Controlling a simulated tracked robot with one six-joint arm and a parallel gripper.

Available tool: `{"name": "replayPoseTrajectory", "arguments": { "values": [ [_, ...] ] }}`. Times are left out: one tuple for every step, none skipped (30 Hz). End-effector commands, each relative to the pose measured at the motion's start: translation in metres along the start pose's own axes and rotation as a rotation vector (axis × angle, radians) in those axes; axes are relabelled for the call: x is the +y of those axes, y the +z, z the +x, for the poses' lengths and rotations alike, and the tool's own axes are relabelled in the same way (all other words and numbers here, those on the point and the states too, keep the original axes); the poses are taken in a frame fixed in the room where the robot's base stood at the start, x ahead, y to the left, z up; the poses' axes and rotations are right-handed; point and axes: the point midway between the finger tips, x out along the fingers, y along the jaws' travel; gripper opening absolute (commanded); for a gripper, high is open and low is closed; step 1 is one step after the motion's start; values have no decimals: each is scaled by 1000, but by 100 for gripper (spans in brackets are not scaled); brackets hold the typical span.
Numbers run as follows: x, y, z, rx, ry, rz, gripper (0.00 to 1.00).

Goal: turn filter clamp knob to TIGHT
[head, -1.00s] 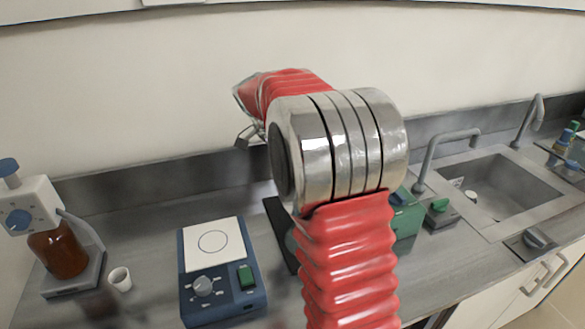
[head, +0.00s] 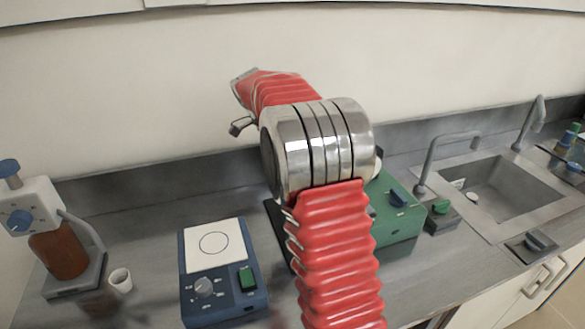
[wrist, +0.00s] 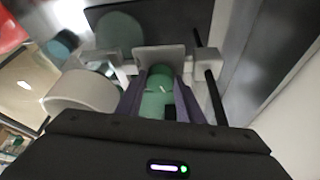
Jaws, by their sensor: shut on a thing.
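In the wrist view, my gripper (wrist: 160,88) has its two purple-grey fingers closed on the sides of a green knob (wrist: 157,103). The knob has a small white mark on its face. A pale grey bracket lies just beyond the fingertips. Any TIGHT lettering cannot be read. In the head view, my red-sleeved arm with its steel joint hides the gripper and the knob. Only part of a dark base plate (head: 277,222) shows beside the arm, low on the bench.
A blue hotplate box (head: 222,270) stands left of my arm, with a small white cup (head: 120,280) and a dispenser with a brown bottle (head: 62,252) farther left. A green box (head: 400,215) is close on the right. The sink (head: 500,190) lies beyond it.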

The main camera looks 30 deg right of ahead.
Motion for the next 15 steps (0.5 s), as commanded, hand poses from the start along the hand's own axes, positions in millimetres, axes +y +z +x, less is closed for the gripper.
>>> {"name": "replayPoseTrajectory", "arguments": {
  "values": [
    [0, -4, 2, 7, 2, 3, 11],
    [0, -4, 2, 7, 3, 3, 11],
    [0, -4, 2, 7, 3, 2, 11],
    [0, -4, 2, 7, 3, 2, 11],
    [0, -4, 2, 7, 3, 2, 11],
    [0, -4, 2, 7, 3, 2, 36],
    [0, -4, 2, 7, 3, 2, 38],
    [0, -4, 2, 6, 3, 2, 40],
    [0, -3, 2, 6, 3, 1, 42],
    [0, -3, 1, 5, 3, 1, 42],
    [0, -2, 1, 5, 3, 0, 42],
    [0, -2, 1, 4, 2, 0, 42],
    [0, -2, 1, 4, 2, 0, 42],
    [0, -2, 1, 4, 2, -1, 42],
    [0, -2, 1, 3, 2, -1, 42]
  ]
}}
